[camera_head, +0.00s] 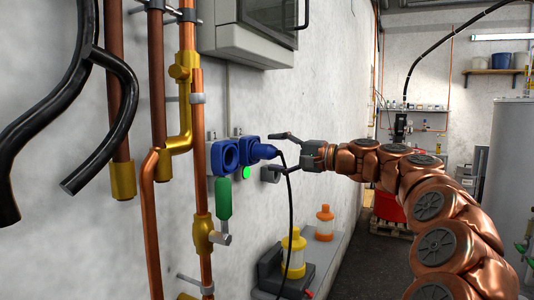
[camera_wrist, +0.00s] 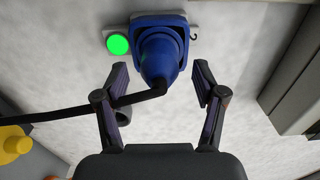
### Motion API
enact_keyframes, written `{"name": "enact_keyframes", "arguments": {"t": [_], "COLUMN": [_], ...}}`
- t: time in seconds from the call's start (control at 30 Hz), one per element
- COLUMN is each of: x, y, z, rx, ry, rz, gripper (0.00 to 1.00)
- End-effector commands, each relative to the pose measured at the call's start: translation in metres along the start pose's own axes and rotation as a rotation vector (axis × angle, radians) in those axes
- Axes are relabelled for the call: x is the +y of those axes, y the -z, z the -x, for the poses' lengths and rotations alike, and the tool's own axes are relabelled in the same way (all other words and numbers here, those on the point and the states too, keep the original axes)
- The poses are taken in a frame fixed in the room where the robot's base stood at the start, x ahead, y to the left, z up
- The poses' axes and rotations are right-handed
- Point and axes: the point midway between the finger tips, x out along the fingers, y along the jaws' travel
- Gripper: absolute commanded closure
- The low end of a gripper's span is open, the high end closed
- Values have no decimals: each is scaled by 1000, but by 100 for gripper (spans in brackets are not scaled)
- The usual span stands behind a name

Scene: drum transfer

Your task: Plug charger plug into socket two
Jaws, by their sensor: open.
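The blue charger plug (camera_head: 267,151) sits in the farther of two blue wall sockets, socket (camera_head: 249,150); its black cable (camera_head: 290,215) hangs down. In the wrist view the plug (camera_wrist: 158,62) sits against the blue socket (camera_wrist: 160,22), with a lit green light (camera_wrist: 119,45) beside it. The nearer socket (camera_head: 224,158) has an open, empty face. My gripper (camera_head: 281,152) is open in front of the plug. In the wrist view its fingers (camera_wrist: 161,84) stand apart on either side of the plug's rear end, with gaps to both sides.
Copper pipes with a green-handled valve (camera_head: 223,199) run down the wall at the left. A grey cabinet (camera_head: 255,35) hangs above the sockets. Below stand yellow (camera_head: 293,255) and orange-topped (camera_head: 324,224) containers on a ledge. The floor to the right is partly open.

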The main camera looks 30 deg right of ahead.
Motion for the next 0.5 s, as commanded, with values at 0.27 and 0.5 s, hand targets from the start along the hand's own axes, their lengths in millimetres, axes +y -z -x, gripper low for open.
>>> {"name": "enact_keyframes", "arguments": {"t": [0.27, 0.5], "x": [-1, 0], "y": [0, 0], "z": [54, 82], "rx": [1, -1], "ry": [1, -1], "rz": [1, 0], "gripper": [30, 30]}}
